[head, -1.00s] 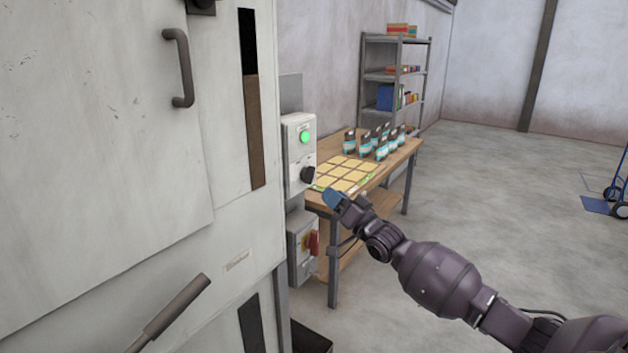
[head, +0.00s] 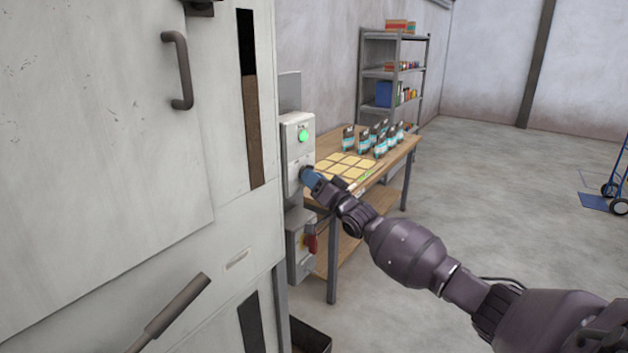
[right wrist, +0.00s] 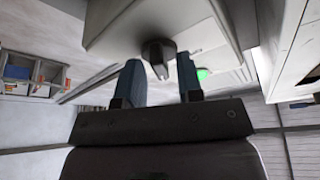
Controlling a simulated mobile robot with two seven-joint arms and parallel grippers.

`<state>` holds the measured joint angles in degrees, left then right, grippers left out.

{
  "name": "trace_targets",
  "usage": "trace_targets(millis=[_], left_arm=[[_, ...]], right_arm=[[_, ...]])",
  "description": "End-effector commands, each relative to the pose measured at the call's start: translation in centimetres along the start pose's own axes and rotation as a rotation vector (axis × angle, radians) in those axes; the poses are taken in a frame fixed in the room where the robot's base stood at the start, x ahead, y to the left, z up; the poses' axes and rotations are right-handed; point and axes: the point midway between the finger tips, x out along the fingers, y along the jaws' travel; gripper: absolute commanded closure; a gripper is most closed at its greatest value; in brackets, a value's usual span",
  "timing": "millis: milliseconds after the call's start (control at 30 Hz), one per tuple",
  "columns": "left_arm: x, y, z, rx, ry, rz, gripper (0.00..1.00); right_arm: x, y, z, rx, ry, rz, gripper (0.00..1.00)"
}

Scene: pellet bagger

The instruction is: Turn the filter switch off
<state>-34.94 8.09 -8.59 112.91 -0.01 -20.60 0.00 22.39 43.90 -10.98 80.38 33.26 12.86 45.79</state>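The filter switch is a black rotary knob (right wrist: 158,55) on a light grey control box (head: 298,135). The box also has a lit green button (head: 303,136) above the knob. My right gripper (head: 308,176) is at the knob and hides most of it in the head view. In the right wrist view its two blue fingers (right wrist: 160,75) are apart, with the knob just beyond and between their tips. I cannot tell whether the fingers touch the knob. My left gripper is not in view.
A wooden table (head: 400,160) with pouches (head: 381,138) and yellow labels (head: 345,166) stands behind. The large machine cabinet (head: 100,150) fills the left.

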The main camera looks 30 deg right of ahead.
Motion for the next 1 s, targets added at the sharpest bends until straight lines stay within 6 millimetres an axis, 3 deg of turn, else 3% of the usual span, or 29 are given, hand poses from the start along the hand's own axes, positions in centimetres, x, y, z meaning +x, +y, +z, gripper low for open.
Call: trace_targets(millis=[33, 200, 633, 1000], left_arm=[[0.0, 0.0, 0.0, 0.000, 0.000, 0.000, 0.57], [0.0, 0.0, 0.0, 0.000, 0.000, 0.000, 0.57], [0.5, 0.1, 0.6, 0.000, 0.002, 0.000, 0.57], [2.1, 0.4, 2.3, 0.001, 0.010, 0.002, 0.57]], right_arm=[[0.0, 0.0, 0.0, 0.000, 0.000, 0.000, 0.74], [0.0, 0.0, 0.0, 0.000, 0.000, 0.000, 1.00], [-0.1, 0.2, 0.1, -0.061, -0.001, -0.024, 1.00], [-0.1, 0.6, 0.3, -0.323, -0.002, -0.133, 1.00]])
